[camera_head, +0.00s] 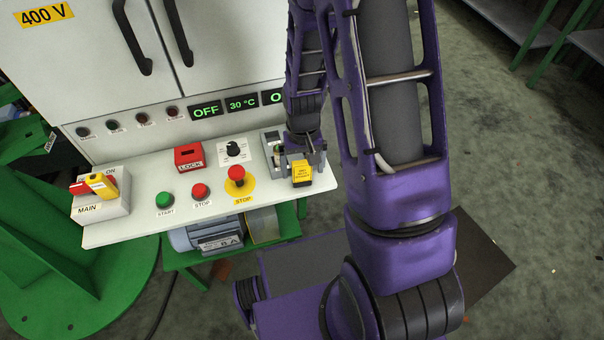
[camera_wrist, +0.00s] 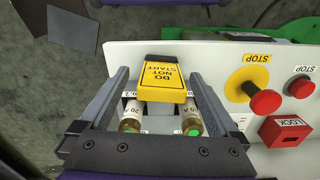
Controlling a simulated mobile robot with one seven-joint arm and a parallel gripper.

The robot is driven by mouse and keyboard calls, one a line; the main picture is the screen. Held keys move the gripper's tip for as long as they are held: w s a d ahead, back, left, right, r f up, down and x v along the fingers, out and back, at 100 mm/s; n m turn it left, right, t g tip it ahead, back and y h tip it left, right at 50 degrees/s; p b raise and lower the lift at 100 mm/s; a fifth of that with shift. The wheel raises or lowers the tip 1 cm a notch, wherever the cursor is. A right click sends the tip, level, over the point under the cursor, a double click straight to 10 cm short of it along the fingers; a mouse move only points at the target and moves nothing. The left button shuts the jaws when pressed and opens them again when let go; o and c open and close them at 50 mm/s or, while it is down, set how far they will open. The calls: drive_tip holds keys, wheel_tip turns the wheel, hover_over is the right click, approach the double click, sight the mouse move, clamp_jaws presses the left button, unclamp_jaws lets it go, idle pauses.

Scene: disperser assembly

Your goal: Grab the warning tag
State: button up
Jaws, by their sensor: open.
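The warning tag (camera_head: 302,174) is a small yellow block with black print at the right end of the white panel shelf. In the wrist view the tag (camera_wrist: 162,80) reads "DO NOT START" and has a dark edge at its far side. My gripper (camera_head: 303,160) is over that end of the shelf, by the tag. In the wrist view my gripper (camera_wrist: 159,75) is open, with one finger on each side of the tag. A gap shows between the tag and each finger, and whether the tag touches anything inside is unclear.
Two fuses marked 20 A (camera_wrist: 132,117) with green ends sit between the fingers, close to the tag. The yellow-ringed red stop button (camera_head: 236,177), red LOCK box (camera_head: 188,155) and rotary knob (camera_head: 233,149) stand to the left. The MAIN switch (camera_head: 101,194) is at the far left.

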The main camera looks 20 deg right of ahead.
sight(302, 174)
wheel_tip(302, 174, down, 3)
drive_tip(key=shift+f, duration=0.2)
drive_tip(key=c, duration=1.5)
